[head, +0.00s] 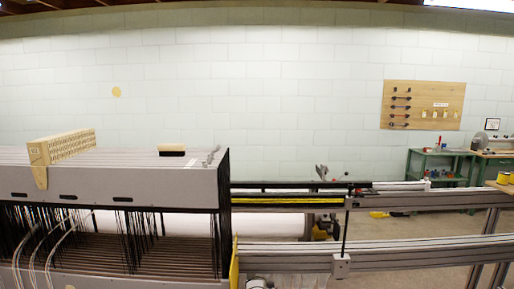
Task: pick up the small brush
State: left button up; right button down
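A small brush (172,150) with a pale wooden back and dark bristles lies on top of the grey loom housing (130,185), toward its right end. Its bristles face down. Neither of my grippers shows in the head view.
A pale block with rows of holes (62,147) stands on the housing's left part, and a small metal tool (211,156) lies right of the brush. Metal rails (400,250) run to the right. A green bench (438,160) and a wooden tool board (423,104) are at the back right.

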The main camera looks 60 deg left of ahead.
aim_at(165, 150)
jog(key=z, duration=0.95)
jog(key=k, duration=1.5)
jog(key=u, duration=1.8)
